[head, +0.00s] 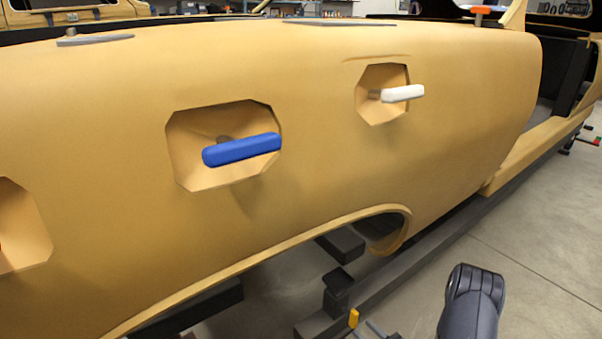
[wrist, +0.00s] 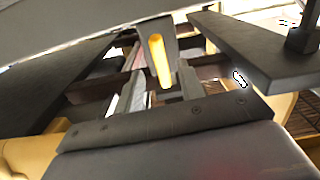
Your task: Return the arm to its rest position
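My gripper (wrist: 160,80) shows in the wrist view, its two grey fingers apart with a clear gap between them. A yellow bar (wrist: 158,58) appears in line with that gap; I see no finger pressed on it. In the head view a dark link of my arm (head: 471,304) rises at the lower right, low in front of the tan car shell (head: 330,170). A small yellow piece (head: 353,318) shows left of it at the bottom edge. The rest of my arm is mostly below the picture.
The shell has recesses with a blue handle (head: 242,150) and a white handle (head: 402,93). A dark rail (head: 420,262) runs under the shell, with a dark stand (head: 338,290) beside it. Concrete floor (head: 545,240) is open at the right.

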